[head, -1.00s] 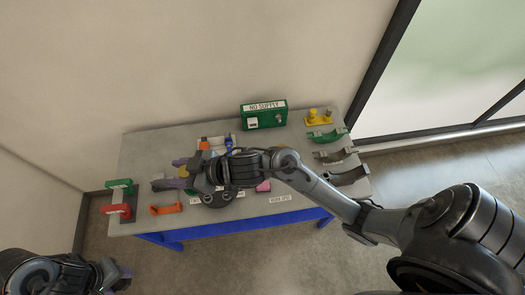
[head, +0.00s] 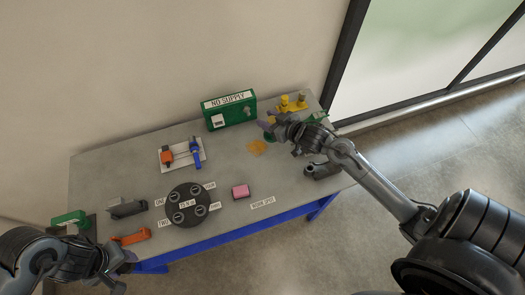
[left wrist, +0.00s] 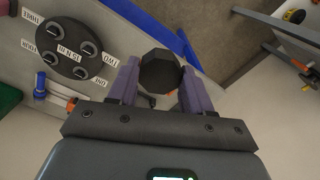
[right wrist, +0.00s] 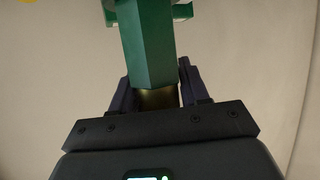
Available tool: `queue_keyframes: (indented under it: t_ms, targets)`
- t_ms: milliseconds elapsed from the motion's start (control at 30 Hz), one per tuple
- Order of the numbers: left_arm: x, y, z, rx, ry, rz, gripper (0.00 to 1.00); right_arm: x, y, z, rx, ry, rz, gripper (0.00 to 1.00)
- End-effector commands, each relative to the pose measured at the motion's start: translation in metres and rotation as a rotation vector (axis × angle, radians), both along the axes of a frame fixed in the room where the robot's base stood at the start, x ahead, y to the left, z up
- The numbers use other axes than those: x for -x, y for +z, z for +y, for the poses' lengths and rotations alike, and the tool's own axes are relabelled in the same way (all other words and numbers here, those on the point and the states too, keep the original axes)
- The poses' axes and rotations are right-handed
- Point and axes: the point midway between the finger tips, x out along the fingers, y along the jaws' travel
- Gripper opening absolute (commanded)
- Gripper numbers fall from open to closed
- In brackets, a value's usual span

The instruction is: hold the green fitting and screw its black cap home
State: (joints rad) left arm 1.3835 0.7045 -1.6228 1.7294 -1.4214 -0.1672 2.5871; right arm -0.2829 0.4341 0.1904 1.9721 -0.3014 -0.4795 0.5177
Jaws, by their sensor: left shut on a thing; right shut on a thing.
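My right gripper (head: 267,126) hangs over the back right part of the table in the head view. In the right wrist view it is shut on the green fitting (right wrist: 156,45), whose brass-coloured end (right wrist: 158,98) sits between the dark fingers. My left gripper (head: 127,261) is at the front left table edge. In the left wrist view its purple fingers are shut on the black cap (left wrist: 160,72), which shows an eight-sided face. Cap and fitting are well apart. The cap's thread and the fitting's far end cannot be made out.
The table holds a round black dial plate (head: 187,205), a pink block (head: 240,192), a white board (head: 182,153) with orange and blue clamps, a grey bracket (head: 125,207) and an orange handle (head: 131,238). A green NO SUPPLY box (head: 230,109) stands at the back.

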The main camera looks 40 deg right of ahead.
Motion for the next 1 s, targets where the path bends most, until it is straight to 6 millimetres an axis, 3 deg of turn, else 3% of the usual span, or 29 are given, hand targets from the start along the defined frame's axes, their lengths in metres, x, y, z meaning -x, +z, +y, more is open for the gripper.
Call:
queue_keyframes:
  t_ms: [33,300,767,1000]
  targets:
    - [0.000,-0.013,0.000,0.000,0.000,0.000,0.21,0.006,-0.020,-0.009,0.001,-0.010,0.004,0.00]
    - [0.000,-0.034,0.000,0.000,0.000,0.000,0.21,0.026,-0.060,-0.027,0.004,-0.024,0.001,0.00]
    - [0.000,-0.035,0.000,0.000,0.000,0.000,0.21,0.029,-0.065,-0.027,0.005,-0.023,0.000,0.00]
    - [0.000,-0.036,0.000,0.000,0.000,0.000,0.21,0.012,-0.076,-0.018,0.001,-0.023,-0.001,0.00]
